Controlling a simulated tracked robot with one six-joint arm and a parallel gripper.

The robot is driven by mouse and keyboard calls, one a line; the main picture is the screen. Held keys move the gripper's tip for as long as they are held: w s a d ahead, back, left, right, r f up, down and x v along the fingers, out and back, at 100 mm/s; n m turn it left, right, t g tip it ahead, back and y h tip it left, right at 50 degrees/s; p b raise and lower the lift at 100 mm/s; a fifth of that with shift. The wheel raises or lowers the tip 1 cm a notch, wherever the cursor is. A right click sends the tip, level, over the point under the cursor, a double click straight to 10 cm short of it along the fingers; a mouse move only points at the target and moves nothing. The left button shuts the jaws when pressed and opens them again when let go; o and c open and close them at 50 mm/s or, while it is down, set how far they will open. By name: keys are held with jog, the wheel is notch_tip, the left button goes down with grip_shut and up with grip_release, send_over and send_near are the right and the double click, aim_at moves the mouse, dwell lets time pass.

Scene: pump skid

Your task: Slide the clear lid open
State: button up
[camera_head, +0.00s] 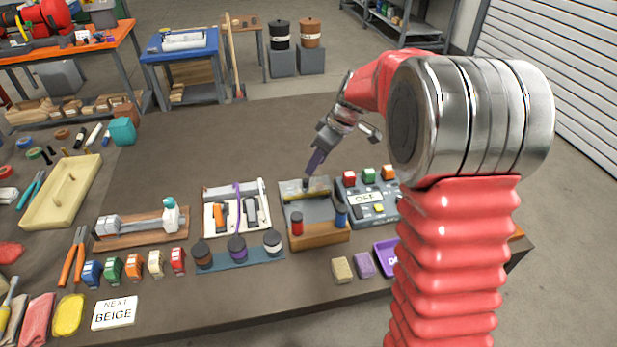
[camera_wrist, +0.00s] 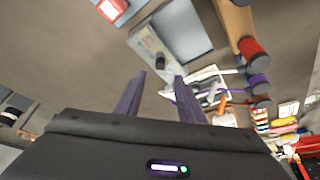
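A grey box (camera_head: 309,211) stands on the bench, with a pale, see-through-looking strip (camera_head: 318,188) along its far end, which I take for the clear lid. A small dark knob (camera_head: 306,182) stands up from it. In the wrist view the lid (camera_wrist: 146,46) and the dark knob (camera_wrist: 160,62) lie ahead of my fingers, beside a bare grey panel (camera_wrist: 181,27). My gripper (camera_head: 313,163) hangs tilted just above the knob, apart from it as far as I can tell. In the wrist view its two purple fingers (camera_wrist: 157,85) are spread with nothing between them.
A wooden block with a red and a blue peg (camera_head: 319,235) stands at the box's near side. A button panel (camera_head: 368,203) is close on the right. A white tray with a purple cable (camera_head: 236,208) is close on the left. The bench behind is clear.

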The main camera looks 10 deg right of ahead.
aim_at(306, 180)
jog(key=x, duration=0.8)
jog(key=shift+f, duration=0.1)
grip_shut()
dwell(0.5)
